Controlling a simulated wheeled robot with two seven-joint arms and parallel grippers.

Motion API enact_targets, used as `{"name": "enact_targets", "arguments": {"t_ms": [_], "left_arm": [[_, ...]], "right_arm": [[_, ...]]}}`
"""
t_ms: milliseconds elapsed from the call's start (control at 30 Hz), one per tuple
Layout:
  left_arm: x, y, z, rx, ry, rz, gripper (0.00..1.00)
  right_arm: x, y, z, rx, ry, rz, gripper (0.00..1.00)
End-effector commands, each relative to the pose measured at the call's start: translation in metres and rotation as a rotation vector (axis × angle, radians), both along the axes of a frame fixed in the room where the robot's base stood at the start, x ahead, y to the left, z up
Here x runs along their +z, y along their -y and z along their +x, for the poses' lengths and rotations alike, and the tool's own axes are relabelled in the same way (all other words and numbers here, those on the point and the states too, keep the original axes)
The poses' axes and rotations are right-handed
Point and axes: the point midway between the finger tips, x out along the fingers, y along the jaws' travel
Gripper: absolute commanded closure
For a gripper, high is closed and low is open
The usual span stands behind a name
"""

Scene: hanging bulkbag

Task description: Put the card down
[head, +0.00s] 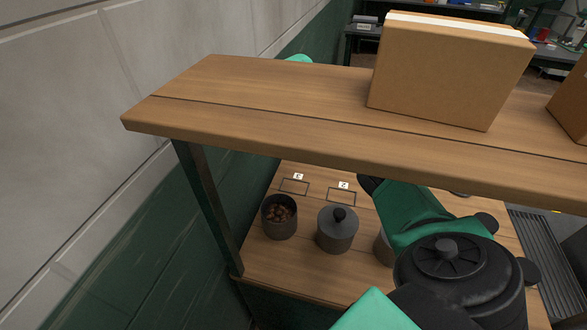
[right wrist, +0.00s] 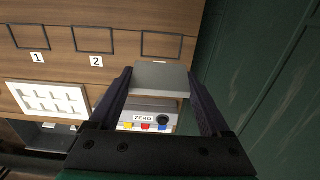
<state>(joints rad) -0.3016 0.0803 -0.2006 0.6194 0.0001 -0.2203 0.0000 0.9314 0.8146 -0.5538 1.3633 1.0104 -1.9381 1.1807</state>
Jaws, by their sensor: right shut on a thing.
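The card (right wrist: 160,78) is a flat grey plate in the right wrist view. My right gripper (right wrist: 159,76) is shut on it, with one dark finger at each side edge. The card is in front of a wooden surface with dark rectangular outlines; the gap to the surface cannot be judged. In the head view my right arm reaches under the upper shelf, and its fingers and the card are hidden there. My left gripper is in neither view.
The outlines marked 1 (right wrist: 30,37) and 2 (right wrist: 93,40) look empty. A device labelled ZERO (right wrist: 146,118) and a white slotted tray (right wrist: 50,100) are nearby. The upper shelf (head: 250,95) carries a cardboard box (head: 445,75). Below stand an open canister (head: 279,222) and a lidded canister (head: 337,233).

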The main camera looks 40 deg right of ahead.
Motion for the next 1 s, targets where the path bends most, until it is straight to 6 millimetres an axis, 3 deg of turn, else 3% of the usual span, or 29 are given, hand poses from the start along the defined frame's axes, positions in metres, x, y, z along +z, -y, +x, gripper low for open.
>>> {"name": "enact_targets", "arguments": {"t_ms": [300, 633, 733, 1000], "left_arm": [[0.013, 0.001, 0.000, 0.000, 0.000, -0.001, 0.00], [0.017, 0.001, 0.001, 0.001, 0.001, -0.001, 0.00], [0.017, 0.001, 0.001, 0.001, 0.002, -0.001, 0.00], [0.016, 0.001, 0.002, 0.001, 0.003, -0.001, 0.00]], "right_arm": [[-0.072, 0.000, -0.001, -0.001, -0.004, 0.000, 0.70], [-0.127, -0.001, 0.000, -0.001, -0.003, 0.001, 0.70], [-0.137, -0.001, 0.000, 0.000, -0.001, -0.001, 0.70], [-0.139, -0.001, 0.000, 0.001, 0.000, 0.000, 0.70]]}}
